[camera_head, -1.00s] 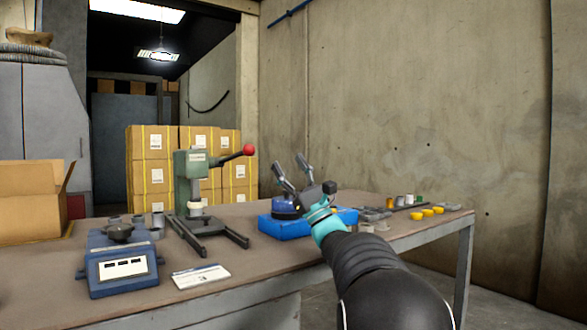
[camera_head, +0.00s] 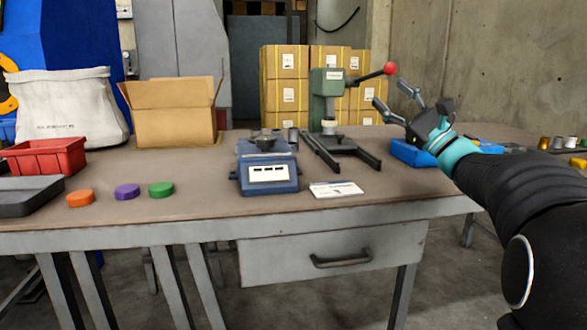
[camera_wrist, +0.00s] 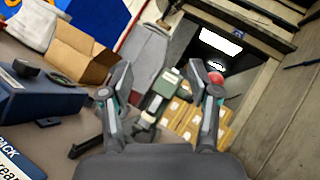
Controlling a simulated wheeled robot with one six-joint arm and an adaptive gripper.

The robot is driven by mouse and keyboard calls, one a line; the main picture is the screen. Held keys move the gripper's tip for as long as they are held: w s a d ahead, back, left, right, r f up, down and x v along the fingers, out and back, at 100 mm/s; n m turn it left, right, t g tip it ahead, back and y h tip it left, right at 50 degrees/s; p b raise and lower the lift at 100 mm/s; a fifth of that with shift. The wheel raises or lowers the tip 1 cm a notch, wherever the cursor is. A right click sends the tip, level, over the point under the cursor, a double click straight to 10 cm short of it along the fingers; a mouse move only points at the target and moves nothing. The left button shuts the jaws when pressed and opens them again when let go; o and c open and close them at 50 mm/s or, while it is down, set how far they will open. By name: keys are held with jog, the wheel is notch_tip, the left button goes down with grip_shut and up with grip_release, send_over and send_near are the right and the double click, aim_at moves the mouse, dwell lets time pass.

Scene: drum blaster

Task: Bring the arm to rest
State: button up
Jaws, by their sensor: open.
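My gripper (camera_head: 396,102) is raised above the right part of the workbench (camera_head: 225,205) in the head view, at the end of my black arm with its teal wrist band. Its two fingers are spread apart with nothing between them. In the wrist view the open fingers (camera_wrist: 163,90) point toward the green press and the stacked boxes, well beyond the tips. A blue tray (camera_head: 412,153) lies on the bench behind and below my gripper, partly hidden by it.
The green press (camera_head: 328,84) with a red-knobbed lever stands left of my gripper. A blue scale (camera_head: 268,172), a white card (camera_head: 336,190), an open carton (camera_head: 175,125), a red bin (camera_head: 45,158) and coloured discs (camera_head: 127,191) lie farther left. Small parts (camera_head: 557,143) sit at right.

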jog(key=s+a+f+n+g+h+p, duration=0.2)
jog(key=s+a+f+n+g, duration=0.3)
jog(key=s+a+f, duration=0.3)
jog(key=s+a+f+n+g+h+p, duration=0.15)
jog(key=s+a+f+n+g, duration=0.25)
jog(key=s+a+f+g, duration=0.45)
jog(key=s+f+n+h+p, duration=0.2)
jog(key=s+f+n+h, duration=0.4)
jog(key=s, duration=0.4)
jog(key=s+d+f+n+h+p, duration=0.2)
jog(key=s+d+f+n+h, duration=0.2)
jog(key=s+d, duration=0.4)
jog(key=d+f+h, duration=0.1)
jog(key=h, duration=0.1)
jog(key=shift+f+n+h, duration=0.25)
jog(key=shift+n+h, duration=0.05)
jog(key=shift+h, duration=0.05)
